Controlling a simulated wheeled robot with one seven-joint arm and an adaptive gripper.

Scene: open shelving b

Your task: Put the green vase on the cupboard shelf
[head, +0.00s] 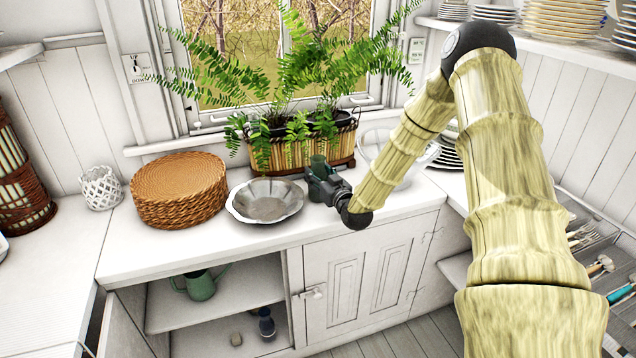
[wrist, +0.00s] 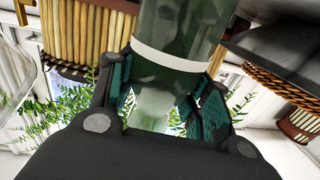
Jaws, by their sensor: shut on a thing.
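In the wrist view the vase (wrist: 178,35), dark green glass with a white band, stands between the teal-padded fingers (wrist: 165,98). I cannot tell whether its base touches the counter. The cupboard shelf (head: 243,290) is below the counter at left, in an open compartment. A green watering can (head: 201,284) stands on it.
A silver bowl (head: 265,201) and a stack of wicker mats (head: 179,190) stand on the counter. A closed cupboard door (head: 360,280) is right of the open compartment. Small items (head: 266,322) lie below the shelf. The shelf's right part looks clear.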

